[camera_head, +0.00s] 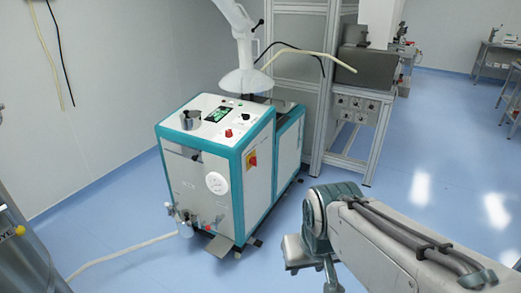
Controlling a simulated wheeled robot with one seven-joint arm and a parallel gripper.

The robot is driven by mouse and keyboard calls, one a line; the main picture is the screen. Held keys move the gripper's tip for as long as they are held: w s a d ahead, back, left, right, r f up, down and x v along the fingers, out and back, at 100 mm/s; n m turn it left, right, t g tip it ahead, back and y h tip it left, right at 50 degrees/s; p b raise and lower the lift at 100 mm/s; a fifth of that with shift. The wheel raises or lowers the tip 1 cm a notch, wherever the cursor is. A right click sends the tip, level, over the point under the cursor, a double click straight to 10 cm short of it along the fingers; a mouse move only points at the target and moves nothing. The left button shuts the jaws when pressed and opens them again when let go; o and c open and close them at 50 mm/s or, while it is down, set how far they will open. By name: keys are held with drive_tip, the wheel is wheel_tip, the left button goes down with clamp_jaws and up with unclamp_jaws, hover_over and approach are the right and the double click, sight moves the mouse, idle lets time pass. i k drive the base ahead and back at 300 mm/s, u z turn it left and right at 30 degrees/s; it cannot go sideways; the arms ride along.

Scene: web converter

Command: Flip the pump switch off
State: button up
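A white and teal cabinet (202,180) stands on the blue floor left of centre. On its right side is a red rotary switch on a yellow plate (251,160). On its top are a red button (229,133) and a small lit green display (218,114). I cannot tell which of these controls is the pump switch, or its setting. My arm (385,240) reaches in from the lower right, apart from the cabinet. The grey parts at its end (312,255) hang low at the bottom; the fingers cannot be made out.
A pale hose (125,250) runs across the floor at lower left. A metal frame (335,90) stands behind. Floor is open between cabinet and arm.

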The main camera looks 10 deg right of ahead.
sight(245, 116)
drive_tip(key=u, duration=0.2)
drive_tip(key=i, duration=2.2)
drive_tip(key=z, duration=0.35)
